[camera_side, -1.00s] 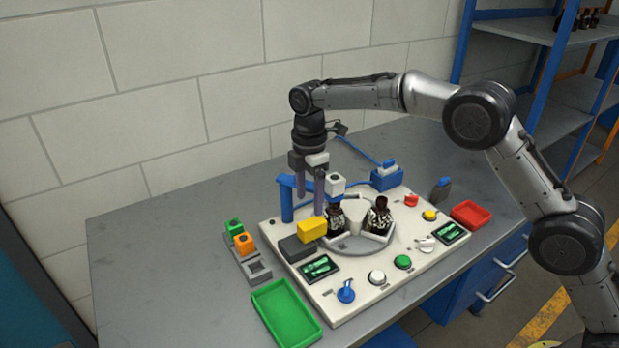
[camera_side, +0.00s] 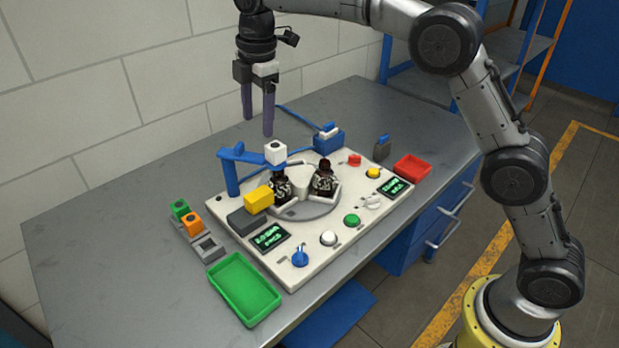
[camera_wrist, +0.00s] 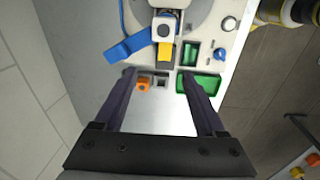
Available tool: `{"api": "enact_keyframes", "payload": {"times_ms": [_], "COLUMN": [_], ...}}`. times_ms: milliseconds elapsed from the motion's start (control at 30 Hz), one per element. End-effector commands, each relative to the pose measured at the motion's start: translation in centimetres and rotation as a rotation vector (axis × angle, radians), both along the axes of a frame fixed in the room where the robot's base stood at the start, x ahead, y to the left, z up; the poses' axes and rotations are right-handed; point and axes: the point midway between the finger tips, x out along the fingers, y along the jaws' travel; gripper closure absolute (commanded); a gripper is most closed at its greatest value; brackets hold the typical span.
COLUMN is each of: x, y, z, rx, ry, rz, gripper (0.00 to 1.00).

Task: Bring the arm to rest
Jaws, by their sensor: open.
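My gripper (camera_side: 258,126) is open and empty in the side view, its two dark fingers pointing down. It hangs above the back of the table, clear of the white panel and higher than the blue post with its arm (camera_side: 232,172). In the wrist view my gripper (camera_wrist: 160,72) shows its fingers spread apart with nothing between them that they touch. Two dark amber bottles, a left one (camera_side: 281,188) and a right one (camera_side: 323,180), stand upright in the round holder on the panel.
The panel (camera_side: 335,240) carries buttons, screens and a yellow block (camera_side: 259,199). A green tray (camera_side: 243,290) and a red tray (camera_side: 412,167) flank it. A grey rack (camera_side: 207,248) with green and orange blocks stands left. The table's left part is clear.

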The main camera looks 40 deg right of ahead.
Motion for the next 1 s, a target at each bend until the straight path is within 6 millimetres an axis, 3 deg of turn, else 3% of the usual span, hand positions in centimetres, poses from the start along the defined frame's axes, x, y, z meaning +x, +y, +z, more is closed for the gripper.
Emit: {"api": "enact_keyframes", "payload": {"times_ms": [33,200,333,500,633,767,1000], "x": [-1.2,-6.2,-10.5,-16.7,-21.6,-26.5,-34.3], "y": [-1.1,-4.3,-6.5,-8.8,-10.3,-11.4,-12.6], "z": [2.7,8.3,11.1,12.8,12.8,11.5,5.8], "rx": [0.007,0.027,0.049,0.088,0.126,0.174,0.284], "ry": [-0.032,-0.107,-0.158,-0.219,-0.262,-0.3,-0.34], "rz": [-0.015,-0.085,-0.182,-0.342,-0.485,-0.647,-0.989], "gripper": [0.28,0.28,0.28,0.28,0.28,0.28,0.28]}}
